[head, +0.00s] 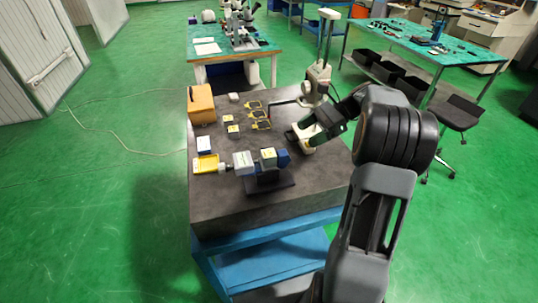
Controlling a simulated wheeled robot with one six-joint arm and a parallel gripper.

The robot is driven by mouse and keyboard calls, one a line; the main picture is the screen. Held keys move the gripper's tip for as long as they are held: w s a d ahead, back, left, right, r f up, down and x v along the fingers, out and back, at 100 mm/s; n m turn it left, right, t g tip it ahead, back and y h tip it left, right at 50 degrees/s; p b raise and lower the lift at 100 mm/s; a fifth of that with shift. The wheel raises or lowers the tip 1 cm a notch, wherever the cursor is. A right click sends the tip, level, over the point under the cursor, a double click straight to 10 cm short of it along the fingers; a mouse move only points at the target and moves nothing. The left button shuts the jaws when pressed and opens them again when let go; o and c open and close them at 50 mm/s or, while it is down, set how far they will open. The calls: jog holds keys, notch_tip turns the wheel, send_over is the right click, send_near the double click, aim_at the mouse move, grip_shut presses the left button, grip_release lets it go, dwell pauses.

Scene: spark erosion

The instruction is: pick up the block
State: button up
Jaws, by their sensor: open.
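Several block-like pieces sit on the dark grey table top (225,205); I cannot tell which is the task's block. A large orange block (201,104) stands at the back left corner. A small white block (204,145) lies at the left edge, just behind a yellow tray-like piece (206,164). Small white-and-yellow blocks (233,130) and a white one (233,97) lie near the middle back. My gripper (298,135) is open, above the right part of the table, apart from these pieces. Its fingertips are small and hard to make out against pale equipment.
A blue-and-white device (243,162) on a dark base stands at the table's front middle. Yellow frames (258,115) lie behind it. A tall pale stand (317,80) rises at the back right. The table's front left is clear. Another workbench (225,50) stands behind.

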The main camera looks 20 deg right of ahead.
aim_at(272, 152)
jog(key=x, duration=0.4)
jog(key=p+x, duration=0.1)
jog(key=x, duration=0.8)
jog(key=shift+w+r+p, duration=0.15)
jog(key=shift+w+p, duration=0.15)
jog(key=shift+p, duration=0.05)
jog(key=shift+c, duration=0.4)
jog(key=c, duration=1.1)
